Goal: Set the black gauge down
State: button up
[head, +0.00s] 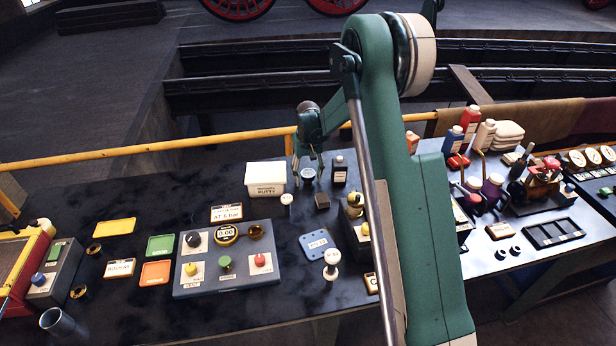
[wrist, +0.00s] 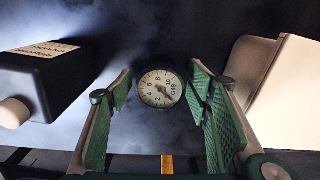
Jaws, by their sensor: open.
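The black gauge (wrist: 161,89), with a white round dial, a red-tipped needle and a black rim, faces the wrist camera. It lies between the spread green fingers of my gripper (wrist: 162,95), with a gap visible on each side. In the head view the gauge (head: 308,175) is small and dark on the bench, just below my gripper (head: 309,159). My gripper is open and holds nothing. The gauge's underside is hidden, so its contact with the bench cannot be seen directly.
A white putty box (head: 266,179) stands close on the left and a dark labelled bottle (head: 339,170) close on the right. A small dark block (head: 322,201) and a white-topped knob (head: 286,198) are in front. A yellow rail (head: 150,150) runs behind the bench.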

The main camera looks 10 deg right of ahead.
aim_at(308, 174)
jog(key=shift+r, duration=0.15)
notch_tip(308, 174, up, 12)
dwell(0.6)
dwell(0.6)
jog(key=s+d+r+t, duration=0.1)
jog(key=s+r+t, duration=0.2)
jog(key=s+r, duration=1.95)
jog(key=s+f+t, duration=0.2)
jog(key=s, duration=1.2)
jog(key=s+f+t, duration=0.2)
jog(key=s, duration=1.2)
jog(key=shift+s+d, duration=0.35)
jog(key=shift+d, duration=0.05)
